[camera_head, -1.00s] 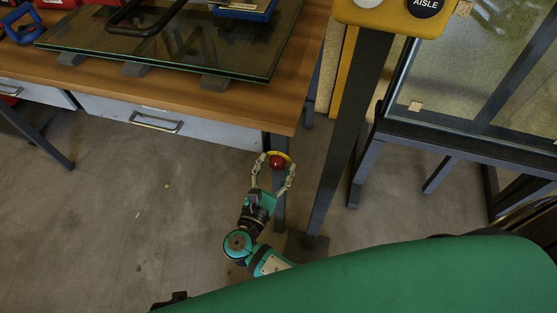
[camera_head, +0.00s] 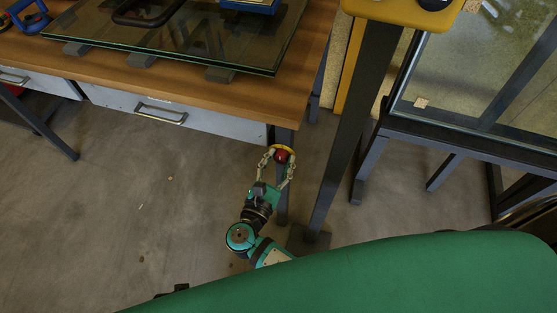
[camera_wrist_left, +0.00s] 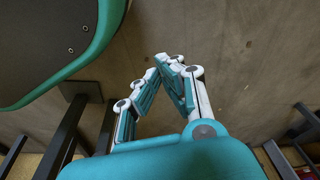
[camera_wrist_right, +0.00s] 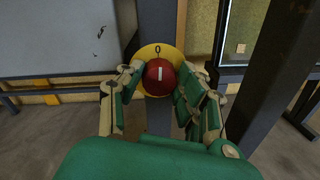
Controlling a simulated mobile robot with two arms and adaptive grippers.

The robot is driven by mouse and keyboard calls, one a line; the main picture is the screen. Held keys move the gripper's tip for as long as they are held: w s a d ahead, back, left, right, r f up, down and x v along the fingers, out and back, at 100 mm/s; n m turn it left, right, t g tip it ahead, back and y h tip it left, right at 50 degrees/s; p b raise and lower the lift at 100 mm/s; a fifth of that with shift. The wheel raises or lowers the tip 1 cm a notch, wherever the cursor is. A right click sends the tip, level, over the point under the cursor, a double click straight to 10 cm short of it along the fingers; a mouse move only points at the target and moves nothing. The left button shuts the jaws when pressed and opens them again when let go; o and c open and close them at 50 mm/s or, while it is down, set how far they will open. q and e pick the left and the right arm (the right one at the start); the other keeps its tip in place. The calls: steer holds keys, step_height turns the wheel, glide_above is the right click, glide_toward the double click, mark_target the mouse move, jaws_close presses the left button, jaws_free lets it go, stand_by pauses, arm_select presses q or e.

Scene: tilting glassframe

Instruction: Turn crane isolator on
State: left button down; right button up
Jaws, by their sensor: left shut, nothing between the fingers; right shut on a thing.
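The isolator is a red round knob (camera_head: 282,156) on a yellow disc, mounted on the dark table leg under the workbench corner. In the right wrist view the knob (camera_wrist_right: 159,77) carries a white mark standing upright, below the "0" on the yellow disc (camera_wrist_right: 150,51). My right gripper (camera_head: 280,164) is shut on the knob, with a finger on each side of it.
The wooden workbench (camera_head: 240,104) bears a glass pane (camera_head: 180,48) on grey blocks. A dark post (camera_head: 352,130) with a yellow box (camera_head: 395,10) on top stands right of my right gripper. A framed glass rack (camera_head: 455,137) stands farther right. Floor to the left is clear.

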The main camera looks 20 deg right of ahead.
steer(key=shift+m, duration=0.9)
steer(key=shift+m+b, duration=0.45)
steer(key=shift+m, duration=0.35)
steer(key=m+b, duration=0.1)
steer(key=m, duration=0.2)
steer(key=m+b, duration=0.2)
steer(key=m, duration=0.2)
steer(key=shift+s+d+f+y, duration=0.1)
steer(key=shift+d+f+y, duration=0.1)
steer(key=shift+y, duration=0.2)
steer(key=m+b, duration=0.2)
steer(key=m, duration=0.2)
steer(key=shift+f+b, duration=0.1)
steer(key=shift+b, duration=0.3)
arm_select(q)
step_height(320, 180, up, 19)
steer(key=w+t+b, duration=0.1)
steer(key=w, duration=0.1)
steer(key=shift+r, duration=0.15)
arm_select(e)
steer(key=shift+m+y, duration=0.3)
steer(key=shift+m, duration=0.7)
arm_select(q)
steer(key=shift+w+b, duration=0.15)
steer(key=shift+b, duration=0.15)
steer(key=shift+w+d+t, duration=0.15)
steer(key=shift+w+t, duration=0.2)
steer(key=shift+t, duration=0.05)
arm_select(e)
steer(key=o, duration=1.1)
